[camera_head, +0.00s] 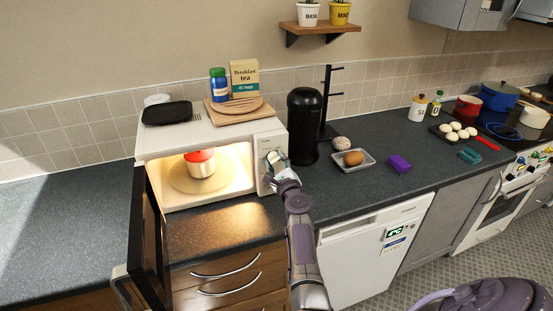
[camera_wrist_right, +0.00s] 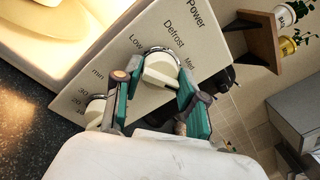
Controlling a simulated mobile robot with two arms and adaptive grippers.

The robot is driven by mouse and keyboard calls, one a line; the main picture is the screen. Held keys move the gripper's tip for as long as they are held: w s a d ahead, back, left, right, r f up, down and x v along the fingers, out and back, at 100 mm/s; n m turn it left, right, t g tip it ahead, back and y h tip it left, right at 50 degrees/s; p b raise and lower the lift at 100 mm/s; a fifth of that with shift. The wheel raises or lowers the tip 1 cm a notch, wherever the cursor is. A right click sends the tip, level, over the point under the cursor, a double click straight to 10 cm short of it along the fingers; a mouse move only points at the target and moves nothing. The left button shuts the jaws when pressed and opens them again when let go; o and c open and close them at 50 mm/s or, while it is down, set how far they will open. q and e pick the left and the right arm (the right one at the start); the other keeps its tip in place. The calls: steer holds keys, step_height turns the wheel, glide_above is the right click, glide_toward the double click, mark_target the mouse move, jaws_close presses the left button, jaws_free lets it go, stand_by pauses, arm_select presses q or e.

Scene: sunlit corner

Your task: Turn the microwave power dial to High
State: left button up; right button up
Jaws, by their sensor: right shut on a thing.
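The white microwave (camera_head: 212,130) stands on the counter with its door (camera_head: 148,235) swung open. Its lit cavity holds a red-and-white pot (camera_head: 201,164) on a turntable. My right gripper (camera_head: 273,160) is at the control panel, right of the cavity. In the right wrist view, the gripper (camera_wrist_right: 158,92) has its teal-padded fingers on either side of the power dial (camera_wrist_right: 160,70), shut on it. "Power", "Low", "Defrost" and "Med" show around this dial; the High mark is not visible, and I cannot tell the dial's exact setting.
A timer dial (camera_wrist_right: 95,110) sits beside the power dial in the wrist view. A tea box (camera_head: 244,78), blue jar (camera_head: 218,85) and black tray (camera_head: 167,113) are on the microwave. A black canister (camera_head: 304,125) stands close on the right. The left counter (camera_head: 65,230) is clear.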

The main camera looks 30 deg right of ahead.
steer(key=m+p, duration=0.1)
steer(key=m, duration=0.2)
steer(key=shift+a+f+m+p, duration=0.1)
steer(key=shift+m+p, duration=0.3)
steer(key=shift+m, duration=0.6)
steer(key=shift+f+p, duration=0.15)
steer(key=shift+p, duration=0.15)
steer(key=o, duration=1.1)
